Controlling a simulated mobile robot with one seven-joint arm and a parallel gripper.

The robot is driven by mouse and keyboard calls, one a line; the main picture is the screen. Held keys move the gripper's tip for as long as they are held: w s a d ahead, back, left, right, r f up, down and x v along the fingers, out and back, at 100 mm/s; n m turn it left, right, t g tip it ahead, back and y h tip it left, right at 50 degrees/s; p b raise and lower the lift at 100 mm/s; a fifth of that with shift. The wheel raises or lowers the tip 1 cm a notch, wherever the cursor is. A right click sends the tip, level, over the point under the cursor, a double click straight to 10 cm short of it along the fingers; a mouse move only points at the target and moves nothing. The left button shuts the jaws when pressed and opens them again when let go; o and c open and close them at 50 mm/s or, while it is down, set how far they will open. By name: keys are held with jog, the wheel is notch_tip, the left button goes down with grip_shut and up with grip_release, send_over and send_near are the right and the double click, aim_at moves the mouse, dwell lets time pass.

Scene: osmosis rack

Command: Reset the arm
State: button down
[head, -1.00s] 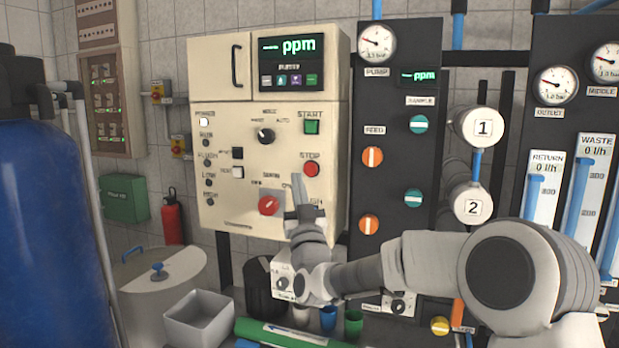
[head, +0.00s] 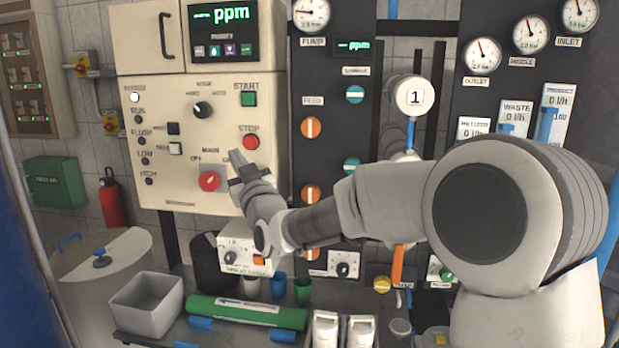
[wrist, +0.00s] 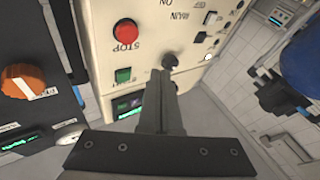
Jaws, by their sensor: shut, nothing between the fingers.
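My gripper (head: 237,163) is shut and empty. In the head view it stands in front of the lower right part of the cream control panel (head: 185,105), near the red stop button (head: 251,142) and the red rotary switch (head: 210,181). In the wrist view my gripper (wrist: 163,88) points at the panel's face, with the stop button (wrist: 126,31) and the green start button (wrist: 123,75) beside it. The fingertips overlap the black mode knob (wrist: 170,60) there. I cannot tell whether they touch the panel. My arm reaches in from the right.
Below stand a grey bin (head: 147,305), a green cylinder (head: 246,312) and small cups (head: 303,289) on a bench. A dark panel with orange and teal valves (head: 311,127) stands right of the control panel. A white lidded tank (head: 100,280) is at left.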

jog(key=s+d+f+m+g+h+p, duration=0.2)
jog(key=s+d+g+h, duration=0.2)
jog(key=s+d, duration=0.45)
jog(key=s+d+f+m+g+h+p, duration=0.1)
jog(key=s+d+g+h+p, duration=0.35)
jog(key=d, duration=0.65)
jog(key=s+d+f+m+g, duration=0.1)
jog(key=s+d+f, duration=0.1)
jog(key=s, duration=0.5)
jog(key=s+d+f+m+g+h, duration=0.1)
jog(key=s+d+f+m+g, duration=0.1)
jog(key=s+d, duration=0.3)
jog(key=s+d+f+m+g+h+p, duration=0.1)
jog(key=s+d, duration=0.3)
jog(key=s, duration=0.7)
jog(key=shift+f+m+g, duration=0.35)
jog(key=shift+f+m, duration=0.1)
jog(key=shift+m, duration=0.05)
